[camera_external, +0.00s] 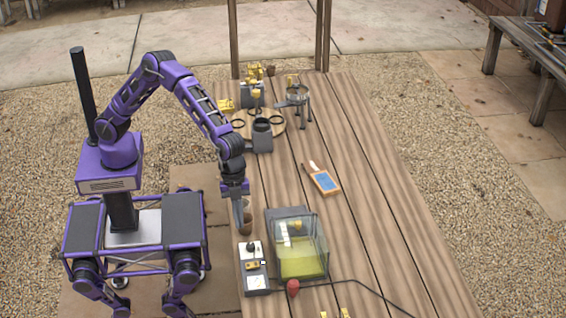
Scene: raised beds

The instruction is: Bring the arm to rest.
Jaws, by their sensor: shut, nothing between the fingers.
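My gripper (241,216) points down at the left edge of the wooden table (345,235). It is shut and holds nothing. Its fingertips are in front of or just above a small brown pot (247,228); I cannot tell whether they touch it. My purple arm rises from the body at the left, bends at the top and comes down to the table edge.
A clear tank (316,236) with yellow-green content and a box with a dial (257,281) stand close by. A red bulb (292,288) lies in front. A blue-faced paddle (324,181) lies mid-table. A round board (270,130) bears rings and a grey cup. The table's right side is clear.

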